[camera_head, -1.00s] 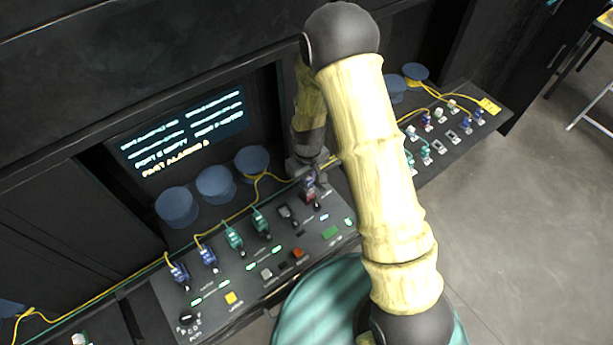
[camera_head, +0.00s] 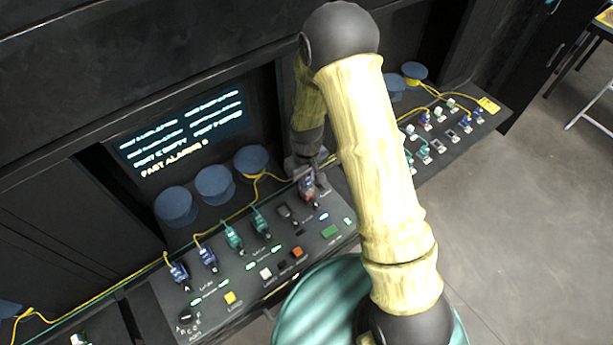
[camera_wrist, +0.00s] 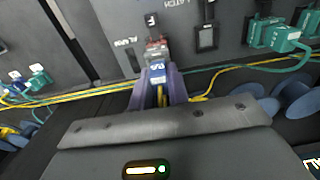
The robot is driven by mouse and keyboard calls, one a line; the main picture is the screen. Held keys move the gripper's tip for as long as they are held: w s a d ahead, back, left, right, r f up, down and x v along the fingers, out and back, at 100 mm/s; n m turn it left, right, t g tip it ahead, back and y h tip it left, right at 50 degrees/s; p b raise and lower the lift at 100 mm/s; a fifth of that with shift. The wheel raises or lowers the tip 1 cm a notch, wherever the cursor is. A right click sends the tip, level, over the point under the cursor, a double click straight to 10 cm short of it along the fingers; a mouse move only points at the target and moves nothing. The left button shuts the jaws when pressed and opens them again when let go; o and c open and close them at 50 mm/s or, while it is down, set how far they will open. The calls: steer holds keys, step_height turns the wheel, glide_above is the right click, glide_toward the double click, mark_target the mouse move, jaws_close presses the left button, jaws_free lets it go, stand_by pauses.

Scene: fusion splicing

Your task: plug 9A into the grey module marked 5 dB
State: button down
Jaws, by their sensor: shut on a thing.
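My gripper (camera_wrist: 158,90) is shut on a blue plug (camera_wrist: 157,72) with a white label, which is too small to read for certain. A yellow cable runs back from the plug between the fingers. Directly ahead of the plug is a small greyish module with a reddish part (camera_wrist: 155,50) at the panel below the letter F. The plug's nose meets or nearly meets it; I cannot tell how far it is in. No 5 dB marking is readable. In the head view my gripper (camera_head: 305,173) is at the back right of the near console, partly hidden.
The console (camera_head: 335,240) carries blue plugs (camera_head: 208,258) and green plugs (camera_head: 234,237) to the left of my gripper, with buttons in front. An empty-looking dark slot (camera_wrist: 206,38) and a green plug (camera_wrist: 270,34) are beside it. Yellow cables and blue spools (camera_head: 215,185) lie behind.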

steer(key=shift+f+b, duration=0.4)
steer(key=shift+f, duration=0.1)
steer(key=c, duration=1.3)
jaws_free()
steer(key=shift+o, duration=0.2)
step_height(320, 180, up, 18)
steer(key=b, duration=0.4)
steer(key=shift+f, duration=0.25)
